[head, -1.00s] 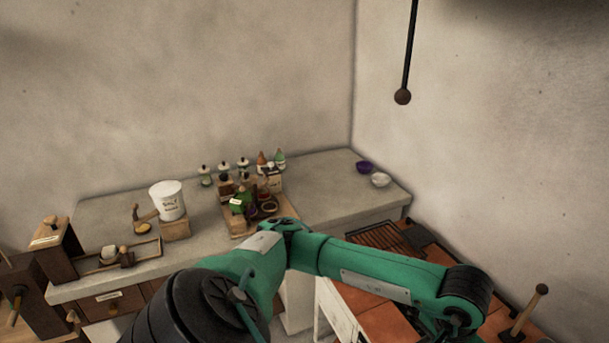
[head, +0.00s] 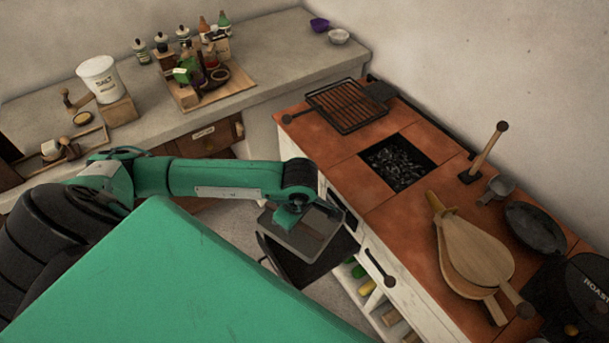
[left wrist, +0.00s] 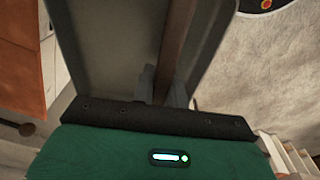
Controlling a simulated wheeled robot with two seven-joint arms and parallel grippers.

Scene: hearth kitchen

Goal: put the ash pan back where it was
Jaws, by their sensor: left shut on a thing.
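The ash pan (head: 298,236) is a grey shallow tray held in front of the stove's white front. My left gripper (head: 300,212) is shut on it, above the floor. In the left wrist view the grey pan (left wrist: 110,50) fills the upper middle, and the gripper's fingers (left wrist: 163,88) close on a brown bar across it. The stove (head: 335,150) has a terracotta top and a dark opening (head: 340,208) in its front, just right of the pan. A dark flat panel (head: 325,264) juts out below the pan. My right gripper is out of view.
On the stove top are a grill rack (head: 348,104), a coal-filled grate (head: 398,160), bellows (head: 470,245) and a dark pan (head: 537,227). A dark handle (head: 378,268) sticks out of the stove front. The counter (head: 275,60) holds a salt bucket (head: 101,78) and jars.

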